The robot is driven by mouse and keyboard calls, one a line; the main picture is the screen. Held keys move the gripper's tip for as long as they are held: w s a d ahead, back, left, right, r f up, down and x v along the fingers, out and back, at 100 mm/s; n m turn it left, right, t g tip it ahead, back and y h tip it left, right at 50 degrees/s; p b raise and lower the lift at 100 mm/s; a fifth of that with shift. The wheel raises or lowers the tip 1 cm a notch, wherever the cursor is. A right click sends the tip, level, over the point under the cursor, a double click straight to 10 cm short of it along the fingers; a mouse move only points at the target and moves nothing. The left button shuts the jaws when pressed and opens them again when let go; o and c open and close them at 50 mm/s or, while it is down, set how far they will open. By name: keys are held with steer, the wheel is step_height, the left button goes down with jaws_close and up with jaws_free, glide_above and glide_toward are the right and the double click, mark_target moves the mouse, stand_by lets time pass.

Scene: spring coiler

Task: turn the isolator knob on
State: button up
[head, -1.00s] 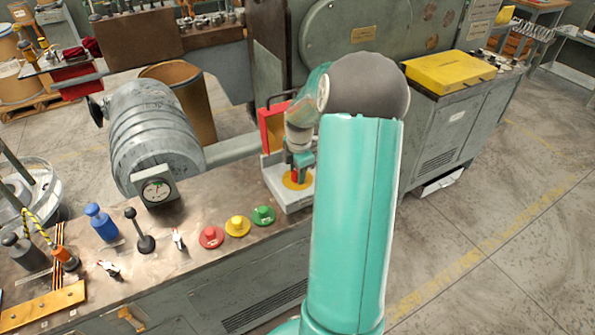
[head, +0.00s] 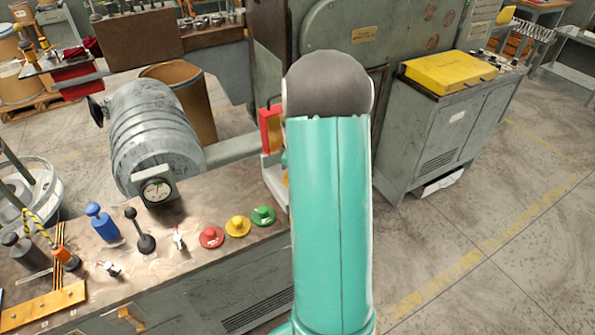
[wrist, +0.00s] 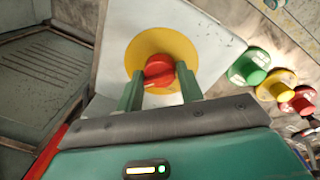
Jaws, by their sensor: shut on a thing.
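The isolator knob (wrist: 159,71) is red and sits on a round yellow plate (wrist: 147,47) on a pale grey box (wrist: 205,42) in the wrist view. My gripper (wrist: 160,84) has its two green fingers on either side of the knob, shut on it. In the head view my arm hides the knob and the gripper. Only the left edge of the pale box (head: 274,180) shows there.
Green (head: 263,215), yellow (head: 238,226) and red (head: 211,237) buttons stand left of the box. A red panel (head: 270,130) rises behind the box. Open floor lies right.

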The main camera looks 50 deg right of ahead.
steer(key=shift+s+a+m, duration=0.1)
steer(key=shift+m, duration=0.5)
steer(key=o, duration=0.9)
steer(key=shift+c, duration=0.2)
steer(key=shift+o, duration=0.5)
steer(key=shift+r, duration=0.1)
step_height(320, 180, up, 14)
steer(key=shift+a+f, duration=0.2)
steer(key=shift+a, duration=0.2)
